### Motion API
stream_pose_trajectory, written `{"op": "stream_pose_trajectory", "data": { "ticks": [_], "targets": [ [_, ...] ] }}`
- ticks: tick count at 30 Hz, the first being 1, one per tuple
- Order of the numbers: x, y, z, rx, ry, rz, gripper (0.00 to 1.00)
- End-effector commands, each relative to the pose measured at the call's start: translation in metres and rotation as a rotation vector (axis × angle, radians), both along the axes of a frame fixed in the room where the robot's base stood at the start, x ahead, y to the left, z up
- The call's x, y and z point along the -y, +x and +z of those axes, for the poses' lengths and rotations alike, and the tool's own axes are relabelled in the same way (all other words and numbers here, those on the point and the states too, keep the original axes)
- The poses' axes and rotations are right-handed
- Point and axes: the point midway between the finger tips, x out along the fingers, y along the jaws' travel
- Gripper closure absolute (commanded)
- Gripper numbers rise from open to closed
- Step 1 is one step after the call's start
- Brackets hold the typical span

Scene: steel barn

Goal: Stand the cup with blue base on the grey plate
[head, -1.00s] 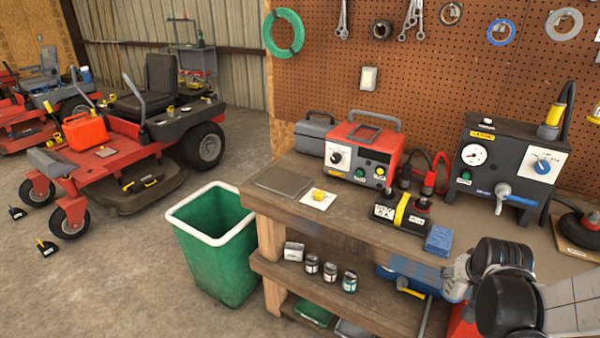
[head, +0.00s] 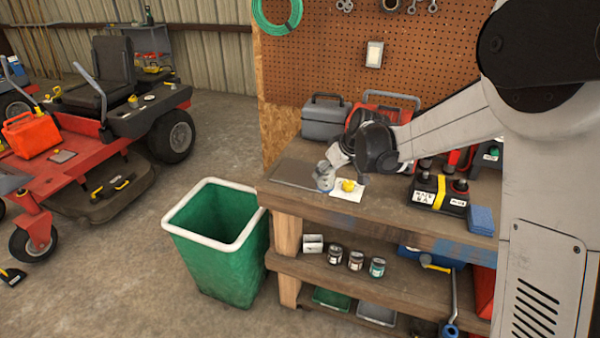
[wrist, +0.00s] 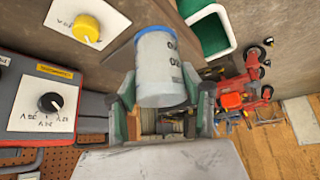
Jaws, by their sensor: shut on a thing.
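The cup (wrist: 160,65) is whitish with dark print and a blue band at the end far from my gripper in the wrist view. My gripper (wrist: 162,98) is shut on it, a finger on each side. In the head view the cup (head: 324,176) shows small at the bench's left, beside the grey plate's right part. The grey plate (head: 292,174) lies flat on the bench's left end. I cannot tell whether the cup touches the plate or hangs above it. My wrist hides part of the bench behind.
A white card with a yellow knob (head: 348,186) lies just right of the cup. A grey toolbox (head: 325,118) and a red unit (wrist: 42,105) stand behind. A green bin (head: 215,235) stands on the floor left of the bench.

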Motion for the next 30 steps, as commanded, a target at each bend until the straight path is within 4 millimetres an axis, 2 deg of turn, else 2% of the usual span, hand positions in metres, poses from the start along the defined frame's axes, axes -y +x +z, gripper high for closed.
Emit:
{"op": "stream_pose_trajectory", "data": {
  "ticks": [1, 3, 6, 9, 14, 30],
  "targets": [
    [-0.021, 0.010, 0.011, -0.001, 0.001, 0.068, 0.92],
    [-0.044, 0.020, 0.023, -0.001, 0.001, 0.157, 0.92],
    [-0.069, 0.028, 0.036, -0.001, 0.001, 0.251, 0.92],
    [-0.083, 0.032, 0.044, 0.000, 0.000, 0.307, 0.92],
    [-0.090, 0.043, 0.043, 0.000, 0.000, 0.335, 0.92],
    [-0.085, 0.124, -0.007, -0.001, -0.001, 0.331, 0.92]
  ]
}}
